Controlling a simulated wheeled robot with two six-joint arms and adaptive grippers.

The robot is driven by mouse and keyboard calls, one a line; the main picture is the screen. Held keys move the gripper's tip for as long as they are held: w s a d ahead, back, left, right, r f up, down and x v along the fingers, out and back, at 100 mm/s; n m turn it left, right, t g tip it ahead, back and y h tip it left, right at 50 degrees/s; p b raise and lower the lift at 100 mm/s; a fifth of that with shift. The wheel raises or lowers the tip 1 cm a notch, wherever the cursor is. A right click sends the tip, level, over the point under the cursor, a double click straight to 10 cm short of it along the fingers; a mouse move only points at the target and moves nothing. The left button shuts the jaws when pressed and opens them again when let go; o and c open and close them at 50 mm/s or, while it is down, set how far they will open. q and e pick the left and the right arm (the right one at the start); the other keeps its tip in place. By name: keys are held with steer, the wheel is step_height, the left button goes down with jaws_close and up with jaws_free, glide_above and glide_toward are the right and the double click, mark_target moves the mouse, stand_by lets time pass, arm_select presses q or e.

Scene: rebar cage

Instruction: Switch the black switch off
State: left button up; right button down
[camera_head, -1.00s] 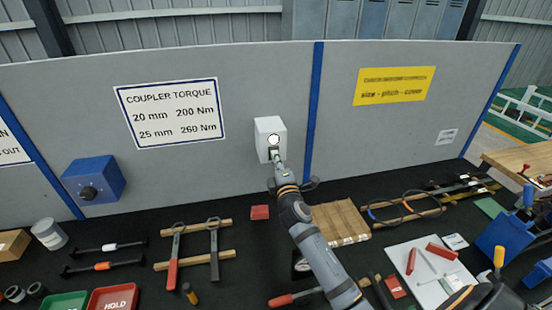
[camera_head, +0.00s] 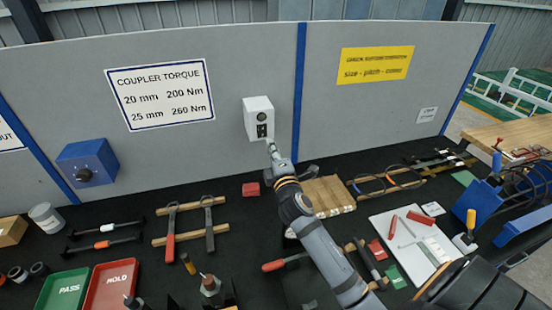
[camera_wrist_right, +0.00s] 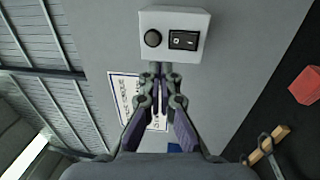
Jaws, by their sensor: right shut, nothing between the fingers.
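The black switch (camera_head: 262,130) is a rocker on the front of a white box (camera_head: 257,104) fixed to the grey panel. In the right wrist view the switch (camera_wrist_right: 184,40) shows a round mark and a line mark, beside a round dark lamp (camera_wrist_right: 153,38). The lamp (camera_head: 261,115) looks unlit in the head view. My right gripper (camera_head: 271,146) is shut and empty, just below the box, with a small gap to the switch. Its fingertips (camera_wrist_right: 160,70) point at the box's lower edge in the wrist view. My left gripper is not in view.
A blue box with a black knob (camera_head: 84,175) is on the panel at left. The panel around the white box is clear.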

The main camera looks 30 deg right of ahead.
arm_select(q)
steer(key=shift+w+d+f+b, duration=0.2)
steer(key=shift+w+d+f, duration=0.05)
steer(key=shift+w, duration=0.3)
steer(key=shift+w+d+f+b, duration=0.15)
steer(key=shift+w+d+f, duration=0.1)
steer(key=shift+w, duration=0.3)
arm_select(e)
steer(key=shift+r+v, duration=0.2)
steer(key=shift+v, duration=0.8)
steer(key=shift+r+v, duration=0.2)
steer(key=shift+v, duration=0.75)
